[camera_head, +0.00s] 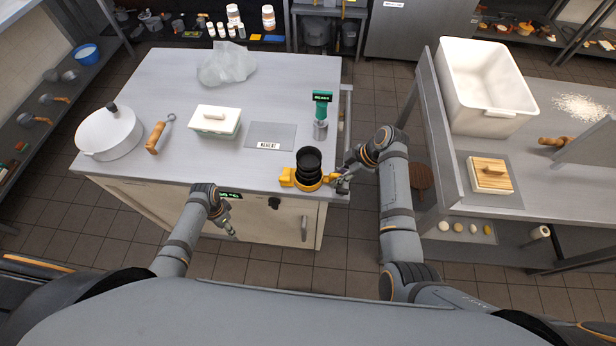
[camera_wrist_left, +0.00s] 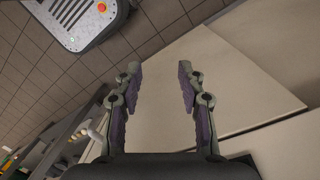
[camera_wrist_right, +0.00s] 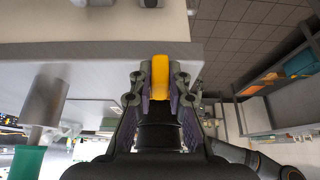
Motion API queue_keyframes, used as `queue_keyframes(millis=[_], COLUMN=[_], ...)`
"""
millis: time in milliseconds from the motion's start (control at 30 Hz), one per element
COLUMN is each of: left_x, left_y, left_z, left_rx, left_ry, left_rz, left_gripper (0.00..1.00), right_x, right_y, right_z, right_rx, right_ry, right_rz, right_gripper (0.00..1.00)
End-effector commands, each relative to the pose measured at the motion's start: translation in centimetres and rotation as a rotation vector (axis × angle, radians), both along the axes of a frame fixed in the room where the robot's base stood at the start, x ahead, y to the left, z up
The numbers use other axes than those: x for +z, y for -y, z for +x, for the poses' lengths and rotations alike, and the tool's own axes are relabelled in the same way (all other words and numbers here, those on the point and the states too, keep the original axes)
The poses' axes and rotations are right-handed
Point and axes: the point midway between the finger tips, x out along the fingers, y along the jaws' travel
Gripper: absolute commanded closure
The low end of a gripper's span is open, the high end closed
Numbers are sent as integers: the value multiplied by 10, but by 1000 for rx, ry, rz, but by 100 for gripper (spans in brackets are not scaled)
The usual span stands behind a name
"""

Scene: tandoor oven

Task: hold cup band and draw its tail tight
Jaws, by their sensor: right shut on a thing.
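The yellow-orange cup band (camera_head: 309,185) sits around the lower part of a stack of black cups (camera_head: 309,160) near the counter's front right edge. A yellow block of it sticks out to the left. My right gripper (camera_head: 341,181) comes from the right and is shut on the band's right side. In the right wrist view the yellow part (camera_wrist_right: 160,78) lies between the fingertips, with a dark shape behind it. Which piece of the band is gripped is hard to tell. My left gripper (camera_head: 231,230) hangs before the cabinet front; its fingers (camera_wrist_left: 158,78) are open and empty.
On the counter (camera_head: 270,88) stand a green-topped dispenser (camera_head: 322,105), a grey mat (camera_head: 271,137), a white lidded box (camera_head: 215,121), a wooden-handled tool (camera_head: 155,138) and a white pot (camera_head: 109,133). A second table with a white tub (camera_head: 485,105) stands right, across an aisle.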

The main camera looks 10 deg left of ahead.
Motion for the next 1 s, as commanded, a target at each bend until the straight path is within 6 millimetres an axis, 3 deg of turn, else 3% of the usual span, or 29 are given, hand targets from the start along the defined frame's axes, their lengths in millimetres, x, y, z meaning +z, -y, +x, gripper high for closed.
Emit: queue_keyframes(millis=[33, 100, 300, 500, 700, 833, 1000], left_x=[27, 65, 175, 240, 287, 298, 298], left_y=[0, 3, 24, 100, 139, 148, 150], left_z=[17, 32, 58, 101, 118, 121, 121], left_rx=[-64, -168, -503, -741, -901, -941, -946], left_ry=[-5, -29, -59, 142, 270, 299, 302], left_rz=[-19, -54, -167, -310, -374, -387, -389], left_gripper=[60, 60, 60, 60, 60, 60, 60], right_x=[0, 0, 0, 0, 0, 0, 0], right_y=[0, 0, 0, 0, 0, 0, 0], right_z=[0, 0, 0, 0, 0, 0, 0], right_rx=[0, 0, 0, 0, 0, 0, 0], right_ry=[0, 0, 0, 0, 0, 0, 0], right_rz=[0, 0, 0, 0, 0, 0, 0], right_gripper=[100, 100, 100, 100, 100, 100, 100])
